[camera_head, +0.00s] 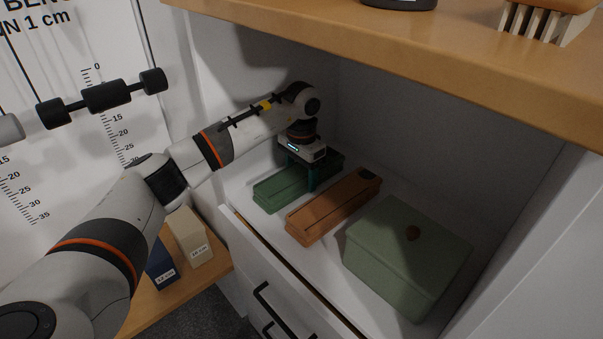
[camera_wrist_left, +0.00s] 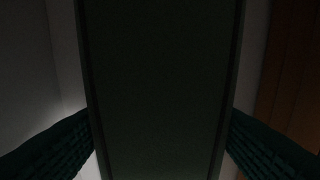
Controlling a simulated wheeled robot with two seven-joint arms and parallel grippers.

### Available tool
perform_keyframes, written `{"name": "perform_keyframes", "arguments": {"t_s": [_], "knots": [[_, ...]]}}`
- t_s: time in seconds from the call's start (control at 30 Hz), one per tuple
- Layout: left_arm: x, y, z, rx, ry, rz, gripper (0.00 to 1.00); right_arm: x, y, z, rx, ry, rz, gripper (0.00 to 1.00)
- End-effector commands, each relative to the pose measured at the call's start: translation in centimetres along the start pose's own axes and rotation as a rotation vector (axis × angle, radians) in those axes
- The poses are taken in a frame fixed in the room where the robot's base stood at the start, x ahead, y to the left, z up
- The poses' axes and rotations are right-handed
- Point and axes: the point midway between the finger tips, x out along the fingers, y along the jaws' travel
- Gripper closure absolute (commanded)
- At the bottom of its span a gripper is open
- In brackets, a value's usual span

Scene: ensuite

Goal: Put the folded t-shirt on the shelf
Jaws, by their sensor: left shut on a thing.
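No folded t-shirt can be made out in either view. My left gripper (camera_head: 311,182) reaches down into the white recess in the head view. It is shut on a long, narrow green box (camera_head: 272,194) that lies at the back left of the recess. In the left wrist view the dark box (camera_wrist_left: 160,90) fills the space between the two fingers (camera_wrist_left: 160,135). That view is very dark. The shelf surface (camera_head: 330,246) around the boxes is white. My right gripper is not in view.
An orange-brown narrow box (camera_head: 330,208) lies close beside the green one. A larger sage-green box (camera_head: 408,258) stands to the right. A wooden top (camera_head: 420,55) overhangs the recess. Blue (camera_head: 160,266) and cream (camera_head: 190,236) blocks stand on a lower wooden surface at left.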

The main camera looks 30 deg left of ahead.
Motion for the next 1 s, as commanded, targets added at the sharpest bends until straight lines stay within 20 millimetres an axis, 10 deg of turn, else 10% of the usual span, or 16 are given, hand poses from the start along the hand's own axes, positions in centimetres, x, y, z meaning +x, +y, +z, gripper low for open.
{"name": "perform_keyframes", "arguments": {"t_s": [0.33, 0.37, 0.5, 1.0], "knots": [[0.1, 0.0, 0.0, 0.000, -0.002, 0.000, 0.63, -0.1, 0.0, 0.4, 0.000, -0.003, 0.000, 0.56], [0.1, 0.0, 0.0, 0.000, -0.002, 0.000, 0.33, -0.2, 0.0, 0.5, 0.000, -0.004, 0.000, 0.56], [0.1, 0.0, 0.0, 0.000, -0.001, 0.000, 0.15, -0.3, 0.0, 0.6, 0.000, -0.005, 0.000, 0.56], [-2.5, 0.1, 0.1, 0.000, -0.006, 0.001, 0.15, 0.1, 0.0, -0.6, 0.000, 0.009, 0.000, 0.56]]}}
